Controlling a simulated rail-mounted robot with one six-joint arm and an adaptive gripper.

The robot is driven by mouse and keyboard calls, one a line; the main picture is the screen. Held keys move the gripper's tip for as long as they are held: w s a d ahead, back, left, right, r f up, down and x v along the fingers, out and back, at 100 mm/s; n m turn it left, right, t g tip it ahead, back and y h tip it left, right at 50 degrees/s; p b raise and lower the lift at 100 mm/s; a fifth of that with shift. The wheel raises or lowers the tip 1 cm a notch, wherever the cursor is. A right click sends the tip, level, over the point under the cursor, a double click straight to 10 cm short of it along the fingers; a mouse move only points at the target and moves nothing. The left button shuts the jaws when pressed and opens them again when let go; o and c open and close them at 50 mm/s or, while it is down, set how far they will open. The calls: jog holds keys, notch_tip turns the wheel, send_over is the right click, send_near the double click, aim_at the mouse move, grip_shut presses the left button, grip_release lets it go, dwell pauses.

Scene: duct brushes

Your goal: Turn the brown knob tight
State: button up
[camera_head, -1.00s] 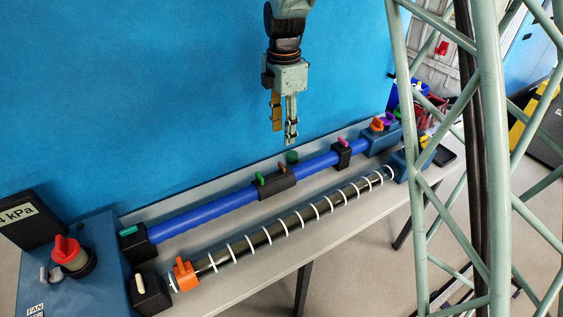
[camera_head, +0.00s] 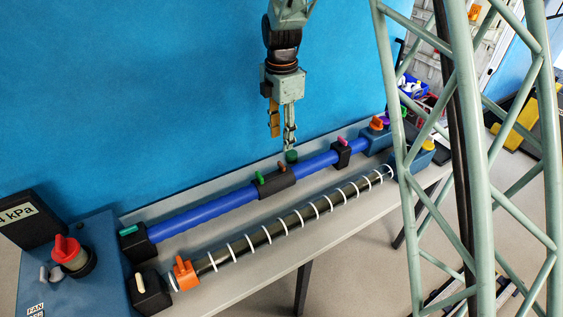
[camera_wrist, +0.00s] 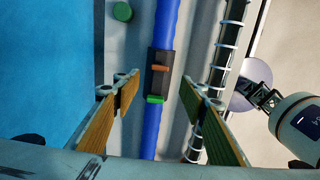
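The brown knob (camera_head: 282,165) stands on a black block (camera_head: 275,182) around the blue pipe, beside a green knob (camera_head: 259,177). In the wrist view the brown knob (camera_wrist: 160,68) lies crosswise on the black block, above the green knob (camera_wrist: 155,99) in the picture. My gripper (camera_head: 282,142) hangs above and behind the block in the head view. In the wrist view my gripper (camera_wrist: 158,88) has its two fingers wide apart, with nothing between them. The brown knob shows between the fingers but lies farther off, untouched.
A dark green round knob (camera_head: 292,156) sits behind the blue pipe (camera_head: 205,212). A clear duct with white rings (camera_head: 270,234) runs in front, with an orange clamp (camera_head: 185,274). A blue fan box with a red knob (camera_head: 66,250) stands left.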

aim_at(281, 164)
notch_tip(281, 164, down, 12)
jog(key=shift+r, duration=0.25)
dwell(0.4)
jog(key=c, duration=0.9)
